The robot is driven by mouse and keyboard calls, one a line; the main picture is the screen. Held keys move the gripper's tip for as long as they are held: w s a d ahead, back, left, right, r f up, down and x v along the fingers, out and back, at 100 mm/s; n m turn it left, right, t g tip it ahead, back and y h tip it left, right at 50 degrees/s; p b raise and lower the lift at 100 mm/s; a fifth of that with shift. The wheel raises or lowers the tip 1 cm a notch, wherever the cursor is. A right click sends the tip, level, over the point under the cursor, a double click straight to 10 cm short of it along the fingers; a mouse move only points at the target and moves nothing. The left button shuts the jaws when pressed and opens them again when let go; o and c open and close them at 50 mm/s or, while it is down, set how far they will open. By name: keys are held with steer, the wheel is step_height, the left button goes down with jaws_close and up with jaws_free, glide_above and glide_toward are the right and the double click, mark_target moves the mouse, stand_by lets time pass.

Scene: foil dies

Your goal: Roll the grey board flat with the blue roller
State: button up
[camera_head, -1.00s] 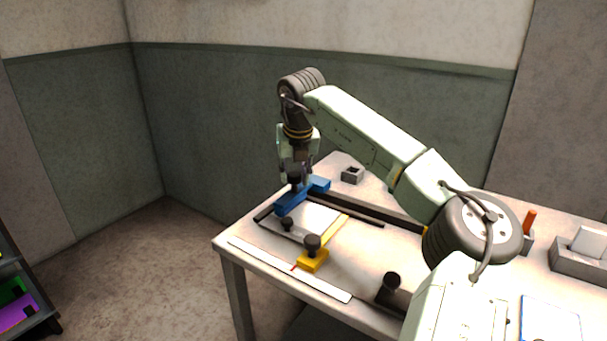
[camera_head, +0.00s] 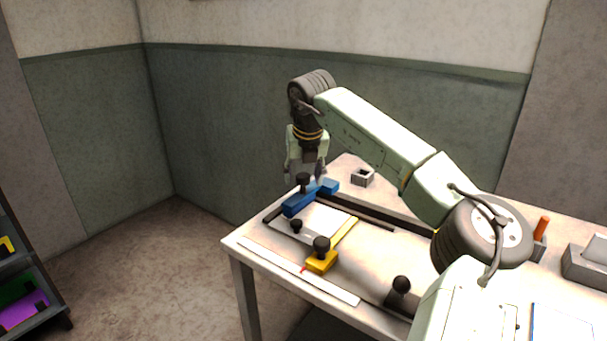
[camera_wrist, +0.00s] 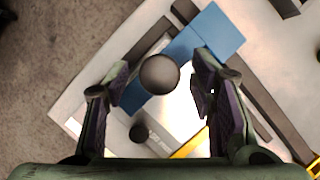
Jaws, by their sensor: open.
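The blue roller (camera_head: 299,205), a blue bar with a dark round knob on top, lies across the far left end of the black-edged frame on the table. It also shows in the wrist view (camera_wrist: 214,34). A pale sheet (camera_head: 322,219), probably the grey board, lies beside it, partly covered by it; I cannot tell whether it is flat. My gripper (camera_wrist: 163,88) points down over the roller. Its fingers are open, one on either side of the knob in the wrist view, with visible gaps. In the head view the fingertips (camera_head: 306,180) are around knob height.
A yellow bar (camera_head: 322,262) with a black knob lies along the pale sheet's right side. A smaller black knob (camera_head: 296,226) stands at the near edge. A white strip (camera_head: 300,273) runs along the table's front. A small grey open box (camera_head: 362,177) stands behind.

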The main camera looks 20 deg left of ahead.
steer(key=v, duration=1.2)
